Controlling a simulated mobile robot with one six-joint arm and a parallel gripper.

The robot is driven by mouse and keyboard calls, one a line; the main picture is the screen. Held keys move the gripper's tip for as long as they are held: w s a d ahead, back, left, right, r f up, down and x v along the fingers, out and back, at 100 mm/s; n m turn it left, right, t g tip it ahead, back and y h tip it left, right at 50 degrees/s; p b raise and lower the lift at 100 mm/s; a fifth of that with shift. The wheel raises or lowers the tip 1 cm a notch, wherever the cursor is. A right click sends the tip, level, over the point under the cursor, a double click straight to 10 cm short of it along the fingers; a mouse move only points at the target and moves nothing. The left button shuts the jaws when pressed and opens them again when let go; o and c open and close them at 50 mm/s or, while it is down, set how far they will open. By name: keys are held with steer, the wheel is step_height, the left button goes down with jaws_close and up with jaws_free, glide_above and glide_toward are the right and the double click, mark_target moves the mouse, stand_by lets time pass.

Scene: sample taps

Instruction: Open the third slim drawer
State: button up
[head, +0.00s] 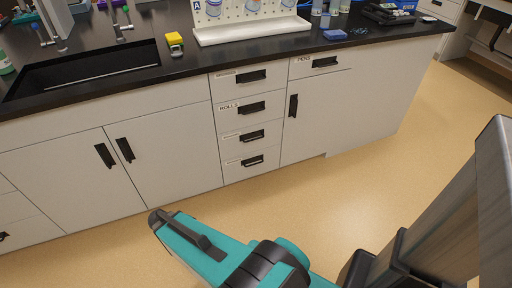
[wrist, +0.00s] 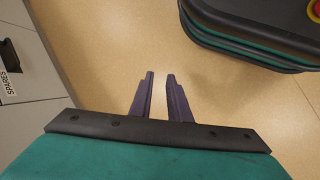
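A stack of slim white drawers with black handles stands in the middle of the counter front in the head view. The third slim drawer from the top (head: 250,138) is shut, its black handle (head: 252,135) near its middle. My gripper (wrist: 160,74) shows in the wrist view with its two dark fingers apart and nothing between them, over bare floor. A drawer front with a black handle and a "SPARES" label (wrist: 9,83) is left of the fingers, well apart from them; I cannot tell which drawer it is. I cannot make out the fingers in the head view.
Double cupboard doors (head: 115,165) are left of the stack; another door (head: 340,115) and a "PENS" drawer (head: 318,65) are right of it. The counter (head: 190,65) holds a sink, a yellow box (head: 174,40) and a white pegboard rack (head: 250,32). The tan floor (head: 290,205) in front is clear.

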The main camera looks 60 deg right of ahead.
steer(key=w+d+h+b, duration=0.3)
steer(key=w+d+b, duration=0.4)
steer(key=d, duration=0.6)
steer(key=n+h+b, duration=0.1)
steer(key=h+b, duration=0.7)
steer(key=b, duration=0.9)
glide_toward(255, 139)
steer(key=shift+w+a+r+g, duration=0.1)
steer(key=shift+w+a+g, duration=0.15)
steer(key=shift+a, duration=0.35)
steer(key=shift+w+a+r+g, duration=0.15)
steer(key=shift+w+a, duration=0.2)
steer(key=shift+a, duration=0.3)
steer(key=shift+d+f, duration=0.1)
steer(key=shift+f, duration=0.05)
steer(key=b+x, duration=0.4)
steer(key=x, duration=0.8)
steer(key=shift+w+f, duration=0.1)
steer(key=shift+b+x, duration=0.3)
steer(key=shift+x, duration=0.5)
steer(key=shift+c, duration=0.3)
